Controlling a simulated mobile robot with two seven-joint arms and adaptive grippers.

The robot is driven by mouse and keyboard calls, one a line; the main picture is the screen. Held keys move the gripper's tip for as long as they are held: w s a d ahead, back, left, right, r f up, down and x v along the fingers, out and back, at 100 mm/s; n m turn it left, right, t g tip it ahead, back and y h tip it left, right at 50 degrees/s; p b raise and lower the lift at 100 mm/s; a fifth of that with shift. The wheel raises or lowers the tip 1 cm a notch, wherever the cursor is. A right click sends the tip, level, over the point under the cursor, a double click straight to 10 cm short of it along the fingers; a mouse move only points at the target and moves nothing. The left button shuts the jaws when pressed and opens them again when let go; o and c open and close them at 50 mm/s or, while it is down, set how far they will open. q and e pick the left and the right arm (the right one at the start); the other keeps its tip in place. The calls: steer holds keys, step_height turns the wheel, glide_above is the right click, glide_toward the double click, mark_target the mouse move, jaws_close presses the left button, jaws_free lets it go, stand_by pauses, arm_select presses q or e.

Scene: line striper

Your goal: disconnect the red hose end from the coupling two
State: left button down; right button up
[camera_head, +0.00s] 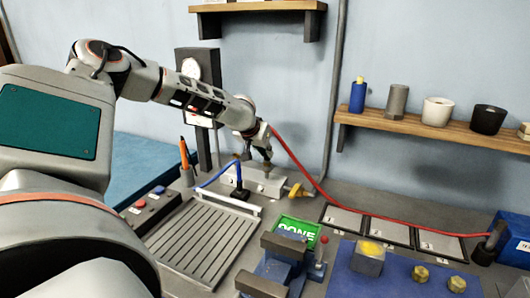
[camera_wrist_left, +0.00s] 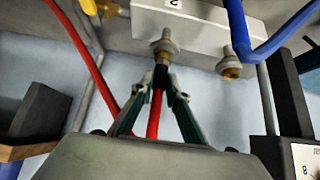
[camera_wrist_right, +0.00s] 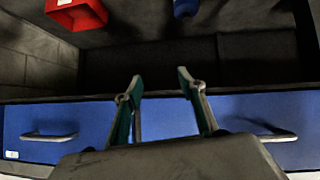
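The red hose (camera_head: 322,193) runs from my left gripper across the back of the bench to the right. My left gripper (camera_wrist_left: 160,88) is shut on its black hose end (camera_wrist_left: 161,76). The hose end meets the metal coupling (camera_wrist_left: 164,46) under the label 2; I cannot tell whether it is still seated. The coupling belongs to a pale grey block (camera_wrist_left: 200,18), which also shows in the head view (camera_head: 270,183). In the head view the left gripper (camera_head: 265,163) is just above this block. My right gripper (camera_wrist_right: 157,80) is open and empty, and shows only in the right wrist view.
A blue hose (camera_head: 215,176) lies left of the block, and a yellow fitting (camera_head: 297,190) is at its right end. A slatted tray (camera_head: 205,240), a green DONE sign (camera_head: 298,228) and a blue mat (camera_head: 395,275) lie in front. A wooden shelf (camera_head: 440,128) hangs at right.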

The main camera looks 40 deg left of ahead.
arm_select(q)
steer(key=shift+r+p, duration=0.3)
steer(key=shift+r, duration=0.3)
stand_by(0.4)
steer(key=shift+r, duration=0.1)
steer(key=shift+r, duration=1.9)
